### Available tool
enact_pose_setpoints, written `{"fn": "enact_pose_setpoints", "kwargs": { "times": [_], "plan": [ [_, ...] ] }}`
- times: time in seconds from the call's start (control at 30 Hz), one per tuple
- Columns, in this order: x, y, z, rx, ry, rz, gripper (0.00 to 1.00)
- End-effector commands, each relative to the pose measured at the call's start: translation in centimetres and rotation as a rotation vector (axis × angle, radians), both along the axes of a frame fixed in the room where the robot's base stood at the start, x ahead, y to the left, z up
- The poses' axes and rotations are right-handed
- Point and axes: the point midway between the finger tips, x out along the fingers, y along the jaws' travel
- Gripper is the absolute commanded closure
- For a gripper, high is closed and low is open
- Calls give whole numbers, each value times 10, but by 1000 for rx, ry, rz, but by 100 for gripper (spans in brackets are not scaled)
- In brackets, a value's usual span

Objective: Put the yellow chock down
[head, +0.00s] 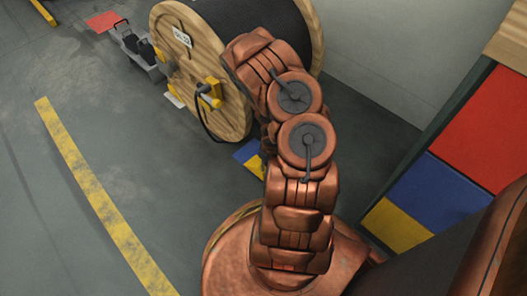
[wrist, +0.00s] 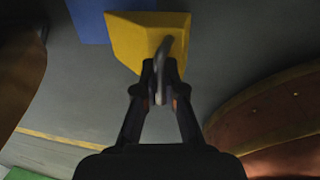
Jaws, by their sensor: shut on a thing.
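The yellow chock (wrist: 142,38) is a wedge-like block with a grey loop handle (wrist: 163,62), at the top middle of the wrist view. My gripper (wrist: 160,88) is shut on that handle, with the block beyond the fingertips. The chock lies beside or over the edge of a blue floor patch (wrist: 88,20). I cannot tell whether its underside touches the floor. In the head view my arm hides the gripper. A small bit of yellow shows there next to the blue patch (head: 246,152), partly behind my arm; I cannot tell whether it is the chock.
A large wooden cable reel (head: 172,50) stands behind my arm, with a yellow fitting (head: 208,94) on its face. A red floor patch (head: 104,21) lies at the upper left. A panel of coloured squares (head: 440,190) stands at right.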

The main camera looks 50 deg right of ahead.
Motion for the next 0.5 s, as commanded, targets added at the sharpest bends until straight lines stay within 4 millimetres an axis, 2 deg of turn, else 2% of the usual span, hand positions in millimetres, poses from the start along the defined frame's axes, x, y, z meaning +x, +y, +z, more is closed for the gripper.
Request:
{"fn": "enact_pose_setpoints", "kwargs": {
  "times": [0.23,0.5],
  "plan": [
    [21,-16,-2,0,-5,-3,100],
    [38,-26,-4,8,-2,-3,100]
  ]
}}
